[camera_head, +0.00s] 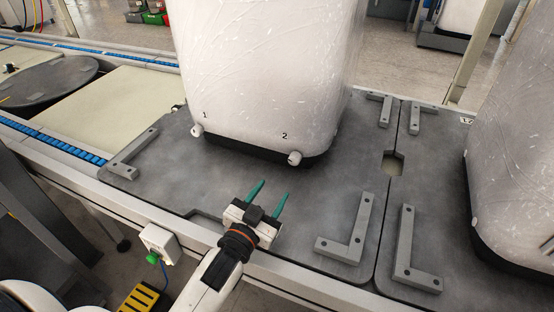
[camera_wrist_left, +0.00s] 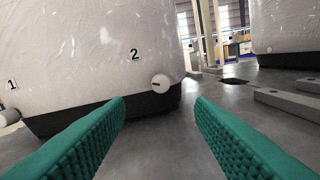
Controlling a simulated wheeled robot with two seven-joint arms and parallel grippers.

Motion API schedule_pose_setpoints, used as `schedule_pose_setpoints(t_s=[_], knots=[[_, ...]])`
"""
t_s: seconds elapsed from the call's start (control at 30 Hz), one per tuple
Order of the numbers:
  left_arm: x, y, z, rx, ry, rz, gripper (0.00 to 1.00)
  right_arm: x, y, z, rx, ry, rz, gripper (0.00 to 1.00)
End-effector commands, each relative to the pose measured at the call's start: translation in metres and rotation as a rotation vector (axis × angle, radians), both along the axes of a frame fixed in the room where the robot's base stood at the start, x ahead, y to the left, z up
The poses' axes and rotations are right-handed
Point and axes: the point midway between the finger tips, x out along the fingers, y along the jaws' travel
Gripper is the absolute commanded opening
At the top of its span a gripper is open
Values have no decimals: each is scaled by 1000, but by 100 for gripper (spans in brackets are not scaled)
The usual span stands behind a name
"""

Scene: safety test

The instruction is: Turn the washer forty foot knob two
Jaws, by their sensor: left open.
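The washer (camera_head: 262,70) is a tall white wrapped body with a black base, standing on a grey plate. Foot knob two (camera_head: 295,158) is a small white round knob at its lower near right corner, below the printed 2. It also shows in the left wrist view (camera_wrist_left: 160,83), ahead and between the fingers. Foot knob one (camera_head: 197,130) is at the near left corner, below the printed 1. My left gripper (camera_head: 268,190) has green fingers, open and empty, short of knob two and apart from it. My right gripper is not in view.
Grey L-shaped brackets (camera_head: 350,232) are fixed on the plate (camera_head: 190,180) around the washer. A second wrapped washer (camera_head: 515,150) stands on the right. A box with a green button (camera_head: 158,243) is at the near edge. The plate between gripper and washer is clear.

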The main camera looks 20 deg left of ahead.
Motion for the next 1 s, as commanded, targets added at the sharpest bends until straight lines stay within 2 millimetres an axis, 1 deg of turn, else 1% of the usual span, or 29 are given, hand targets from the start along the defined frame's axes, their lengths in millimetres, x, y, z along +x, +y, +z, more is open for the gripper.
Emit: schedule_pose_setpoints(t_s=[0.17, 0.3, 0.5, 0.6, 0.7, 1.0], knots=[[32, -2, 0, 6, -5, 0, 49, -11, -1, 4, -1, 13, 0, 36], [59, -5, 0, 7, -3, 1, 49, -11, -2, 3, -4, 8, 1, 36], [92, -8, -1, 8, -2, 2, 49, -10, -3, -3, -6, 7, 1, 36], [102, -9, -1, 8, -1, 2, 49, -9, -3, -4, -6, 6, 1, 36], [107, -10, 0, 8, -1, 1, 49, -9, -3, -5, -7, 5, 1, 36], [109, -10, 0, 8, 0, 1, 49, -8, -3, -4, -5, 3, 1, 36]])
